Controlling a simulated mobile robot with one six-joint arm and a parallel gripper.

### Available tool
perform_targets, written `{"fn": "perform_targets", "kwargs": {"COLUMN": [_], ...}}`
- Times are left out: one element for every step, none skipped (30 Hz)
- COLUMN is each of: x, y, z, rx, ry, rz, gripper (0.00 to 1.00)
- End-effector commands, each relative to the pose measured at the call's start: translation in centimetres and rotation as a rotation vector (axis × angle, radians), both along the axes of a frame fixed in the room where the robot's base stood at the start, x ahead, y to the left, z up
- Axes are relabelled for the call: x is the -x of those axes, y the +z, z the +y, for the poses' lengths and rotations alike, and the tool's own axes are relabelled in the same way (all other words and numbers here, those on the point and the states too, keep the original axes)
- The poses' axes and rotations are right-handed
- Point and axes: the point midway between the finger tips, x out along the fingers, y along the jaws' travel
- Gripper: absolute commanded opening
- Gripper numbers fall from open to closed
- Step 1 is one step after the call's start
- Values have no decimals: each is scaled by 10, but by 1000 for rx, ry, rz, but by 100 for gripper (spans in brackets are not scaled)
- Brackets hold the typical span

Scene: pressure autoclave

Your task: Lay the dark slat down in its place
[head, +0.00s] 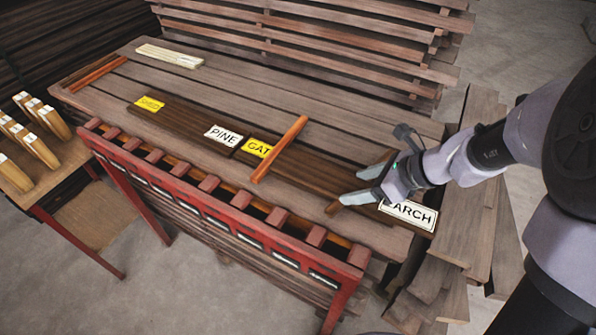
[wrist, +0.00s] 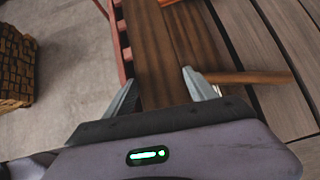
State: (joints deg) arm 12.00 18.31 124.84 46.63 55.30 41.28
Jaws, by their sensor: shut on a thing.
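A long dark brown slat (head: 312,178) lies along the front half of the plank-topped stack. My gripper (head: 358,186) is shut across it near its right end, one finger on each long edge. In the wrist view the slat (wrist: 151,55) runs away from me between the fingers (wrist: 158,92). A second dark strip (wrist: 198,38) runs close beside it. A white label reading "ARCH" (head: 410,214), its first letter hidden by my gripper, is at the right end. An orange-brown stick (head: 279,149) crosses the dark slats. I cannot tell whether the held slat touches the surface below.
A red slotted rack (head: 225,212) runs along the front edge. White "PINE" (head: 223,136) and yellow "GAT" (head: 258,148) labels lie left of the stick. Another stick (wrist: 245,77) extends right from my right finger. Pale slats (head: 169,55) lie at the back left. Loose boards (head: 470,220) lie right.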

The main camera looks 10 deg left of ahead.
Motion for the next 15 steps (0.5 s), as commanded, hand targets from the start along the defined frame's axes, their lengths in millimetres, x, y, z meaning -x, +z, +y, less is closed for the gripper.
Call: {"fn": "perform_targets", "kwargs": {"x": [5, 5, 2, -2, -9, -20, -29, -38, -49, -58, -67, -78, -85, -92, -100], "y": [0, -1, -2, -3, -4, -6, -7, -8, -9, -10, -11, -13, -13, -14, -14], "z": [0, 2, 5, 9, 14, 21, 28, 34, 42, 48, 54, 62, 67, 71, 77], "rx": [-1, -1, -2, -2, -3, -2, -2, -2, -2, -3, -2, -2, -1, -1, -2], "ry": [1, 3, 4, 5, 6, 7, 9, 9, 8, 8, 7, 8, 7, 7, 5], "rz": [0, 0, -1, 0, -2, 0, -2, -2, -1, -2, 0, -1, 0, 0, -1], "gripper": [0, 0, 0, 0, 0, 0, 0, 0, 0, 0, 0, 0, 0, 0, 0]}}
